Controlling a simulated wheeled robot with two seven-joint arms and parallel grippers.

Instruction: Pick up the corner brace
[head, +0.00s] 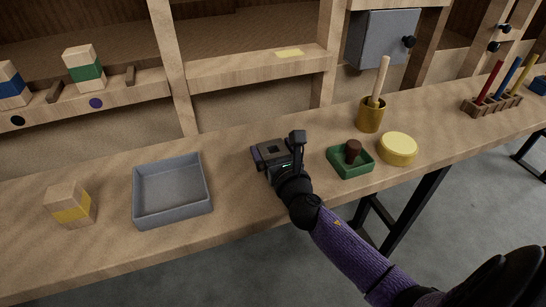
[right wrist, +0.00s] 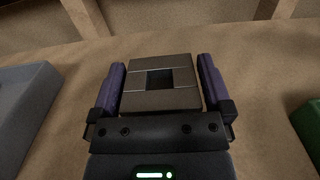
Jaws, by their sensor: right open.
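The corner brace (right wrist: 160,101) looks like a grey-brown square block with a square hole in its middle. In the right wrist view it lies on the wooden bench between the two purple fingers of my right gripper (right wrist: 161,66). The fingers stand apart, with a narrow gap visible on each side of the block. In the head view my right gripper (head: 276,151) is low over the middle of the bench and hides much of the brace. My left gripper is not in view.
A grey tray (head: 172,220) stands left of my right gripper, and a green tray (head: 353,172) with a brown knob stands right. A yellow round lid (head: 398,148), a brass cup (head: 369,120) and a striped block (head: 72,209) are also on the bench (head: 240,210).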

